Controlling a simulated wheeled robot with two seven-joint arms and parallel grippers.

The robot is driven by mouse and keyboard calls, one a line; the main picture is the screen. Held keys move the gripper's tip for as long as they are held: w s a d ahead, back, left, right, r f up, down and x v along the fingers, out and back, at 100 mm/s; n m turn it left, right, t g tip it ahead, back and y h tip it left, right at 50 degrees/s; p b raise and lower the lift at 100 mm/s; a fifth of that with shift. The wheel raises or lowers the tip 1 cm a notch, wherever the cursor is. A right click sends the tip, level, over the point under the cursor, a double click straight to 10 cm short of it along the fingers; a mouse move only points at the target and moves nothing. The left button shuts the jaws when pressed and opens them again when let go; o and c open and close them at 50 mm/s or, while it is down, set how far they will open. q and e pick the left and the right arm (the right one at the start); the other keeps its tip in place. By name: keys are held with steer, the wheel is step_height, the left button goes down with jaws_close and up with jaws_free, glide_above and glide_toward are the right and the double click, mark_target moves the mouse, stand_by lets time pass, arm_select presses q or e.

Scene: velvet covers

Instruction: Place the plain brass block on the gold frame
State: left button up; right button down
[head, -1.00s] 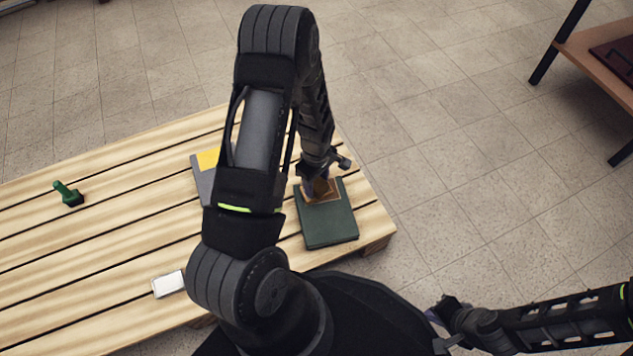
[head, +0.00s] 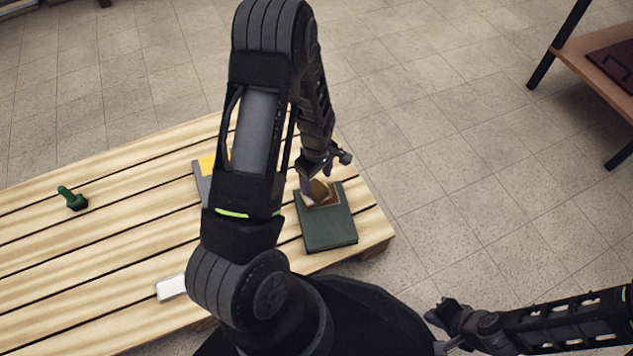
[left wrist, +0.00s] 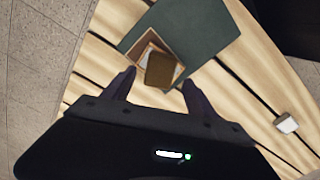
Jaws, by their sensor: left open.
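The brass block (left wrist: 159,71) is a plain brown-gold piece between the spread fingers of my left gripper (left wrist: 159,80) in the left wrist view. It shows in the head view (head: 318,192) just below the fingers. The gold frame (left wrist: 148,37) is a thin square outline on the dark green cover (left wrist: 205,30). The block overlaps the frame's inside; whether it lies fully flat there I cannot tell. My left gripper (head: 322,181) is open, its fingers on either side of the block. My right gripper (head: 441,313) is off the table at lower right, its fingers unclear.
The slatted wooden table (head: 110,240) carries a grey cover with a yellow patch (head: 205,168), partly behind my left arm. A green-handled stamp-like object (head: 72,199) stands at left. A white block (head: 171,287) lies near the front. A shelf (head: 600,65) stands at upper right.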

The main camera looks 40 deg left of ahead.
mark_target(316, 188)
arm_select(q)
step_height(316, 188, up, 7)
steer(key=p, duration=0.2)
steer(key=shift+r, duration=0.15)
arm_select(e)
steer(key=r, duration=0.3)
steer(key=shift+s+r, duration=0.2)
steer(key=shift+s, duration=0.1)
arm_select(q)
steer(key=s+d+f+m+h, duration=0.1)
steer(key=s+d+m, duration=0.3)
steer(key=d, duration=0.4)
steer(key=s+d+f+m+h, duration=0.1)
steer(key=s+d+f+m, duration=0.3)
steer(key=d, duration=0.5)
steer(key=s+d+f+m+t+h, duration=0.1)
steer(key=s+d+m, duration=0.3)
steer(key=d, duration=0.5)
steer(key=f+m, duration=0.1)
steer(key=m, duration=0.1)
steer(key=shift+s+d+f+m+h, duration=0.15)
steer(key=shift+f+m+h, duration=0.1)
steer(key=shift+m+h, duration=0.15)
